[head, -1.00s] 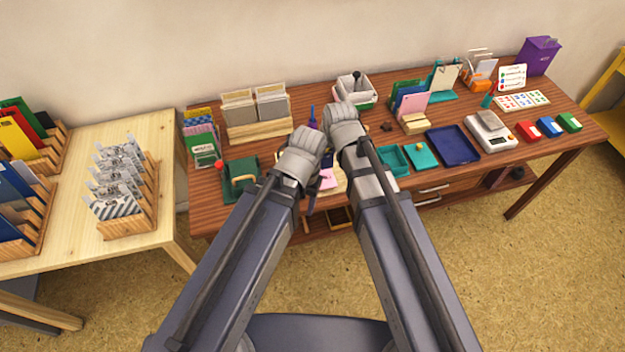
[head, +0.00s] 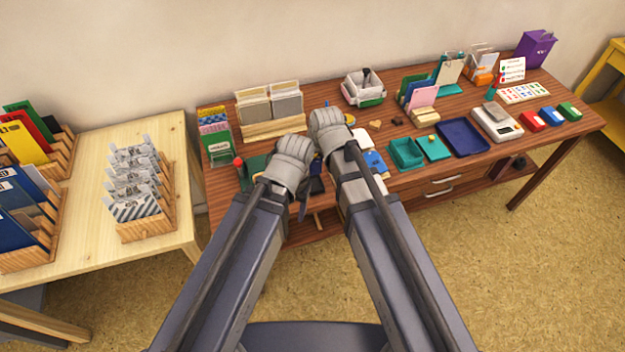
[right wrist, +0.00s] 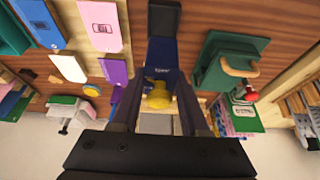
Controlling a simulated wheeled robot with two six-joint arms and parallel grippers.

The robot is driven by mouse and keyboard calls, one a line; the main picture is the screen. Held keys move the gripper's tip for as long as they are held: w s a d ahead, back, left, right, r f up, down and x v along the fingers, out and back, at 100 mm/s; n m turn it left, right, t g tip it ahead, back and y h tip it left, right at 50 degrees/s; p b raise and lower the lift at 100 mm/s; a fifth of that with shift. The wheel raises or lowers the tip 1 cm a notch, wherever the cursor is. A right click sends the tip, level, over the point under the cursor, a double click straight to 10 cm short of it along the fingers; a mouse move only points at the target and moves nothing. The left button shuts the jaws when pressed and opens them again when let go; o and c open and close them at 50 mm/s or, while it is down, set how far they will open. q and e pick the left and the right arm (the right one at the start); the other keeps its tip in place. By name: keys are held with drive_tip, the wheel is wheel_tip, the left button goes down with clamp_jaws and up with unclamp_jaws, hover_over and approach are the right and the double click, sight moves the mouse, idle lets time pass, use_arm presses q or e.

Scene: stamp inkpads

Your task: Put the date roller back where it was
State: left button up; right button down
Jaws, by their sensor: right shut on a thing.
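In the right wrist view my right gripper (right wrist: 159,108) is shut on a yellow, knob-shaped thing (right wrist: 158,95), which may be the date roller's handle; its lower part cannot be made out. Directly behind it in that view is a dark blue pad (right wrist: 163,55) with small white lettering and a black flap (right wrist: 164,18). I cannot tell whether the held thing touches the pad. In the head view both hands are close together over the table's left half; the right gripper's fingers are hidden by its arm. My left gripper (head: 303,190) shows only partly, its jaws unclear.
A green piece with a wooden handle (right wrist: 233,68) and a red-knobbed thing (right wrist: 250,95) stand beside the pad.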

sight(317, 167)
drive_tip(key=shift+f+b, duration=3.5)
drive_tip(key=shift+f, duration=0.55)
drive_tip(key=shift+f, duration=0.25)
drive_tip(key=shift+c, duration=2)
unclamp_jaws()
drive_tip(key=shift+r, duration=0.1)
drive_tip(key=p+v, duration=1.1)
drive_tip(key=v, duration=0.1)
drive_tip(key=shift+r, duration=0.2)
drive_tip(key=s+d+f+g+h, duration=0.1)
drive_tip(key=s+d+g, duration=0.1)
drive_tip(key=s, duration=0.4)
drive_tip(key=s+d+g+h, duration=0.1)
drive_tip(key=s+d+g, duration=0.1)
drive_tip(key=s, duration=0.4)
drive_tip(key=shift+s+d+f+g+h, duration=0.2)
drive_tip(key=shift+d+f+g+h, duration=0.1)
drive_tip(key=shift+f+h, duration=0.1)
